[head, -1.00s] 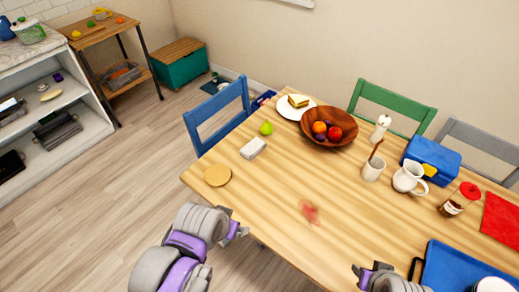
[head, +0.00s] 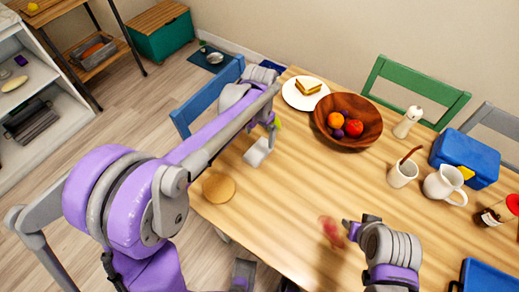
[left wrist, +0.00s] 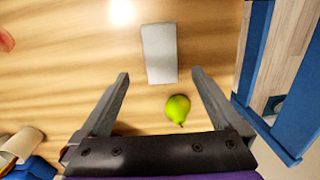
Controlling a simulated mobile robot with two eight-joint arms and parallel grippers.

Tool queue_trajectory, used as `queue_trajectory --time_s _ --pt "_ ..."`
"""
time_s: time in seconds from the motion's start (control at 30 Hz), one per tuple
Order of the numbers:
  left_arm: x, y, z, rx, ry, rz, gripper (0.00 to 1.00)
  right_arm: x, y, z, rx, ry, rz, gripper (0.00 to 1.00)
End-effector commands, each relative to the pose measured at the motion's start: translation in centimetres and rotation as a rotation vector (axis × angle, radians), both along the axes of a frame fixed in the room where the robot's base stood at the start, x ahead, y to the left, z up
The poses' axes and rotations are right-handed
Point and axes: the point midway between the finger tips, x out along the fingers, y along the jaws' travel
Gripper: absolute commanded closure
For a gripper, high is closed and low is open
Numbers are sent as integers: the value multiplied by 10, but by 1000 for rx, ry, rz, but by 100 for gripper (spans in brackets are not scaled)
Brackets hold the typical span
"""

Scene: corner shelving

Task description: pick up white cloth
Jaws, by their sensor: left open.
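The white cloth (head: 258,153), a small folded block, lies on the wooden table left of the fruit bowl; it also shows in the left wrist view (left wrist: 159,53). My left gripper (head: 271,124) reaches over the table's left edge close to the cloth. In the left wrist view its fingers (left wrist: 160,76) are spread and empty, with the cloth just beyond and between the tips. A green pear (left wrist: 178,108) lies between the fingers, nearer the palm. My right gripper (head: 355,226) is above the table's front part; its jaw opening is unclear.
A wooden bowl of fruit (head: 370,112) and a plate with a sandwich (head: 297,98) stand beyond the cloth. A round tan coaster (head: 218,188) lies nearer me. A blue chair (head: 190,108) stands at the table's left edge. A blurred reddish thing (head: 330,231) is near my right gripper.

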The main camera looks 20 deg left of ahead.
Motion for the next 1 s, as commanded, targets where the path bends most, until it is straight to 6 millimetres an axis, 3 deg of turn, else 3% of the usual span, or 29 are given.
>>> queue_trajectory --time_s 0.6,0.87,1.0 --pt "-1 2 -72 -1 -2 2 0 0 0 -3 0 1 0 55" --pt "-1 2 -75 0 -2 2 0 0 0 -3 0 1 0 55" --pt "-1 2 -75 0 -2 2 22 -1 0 -3 0 1 0 55"
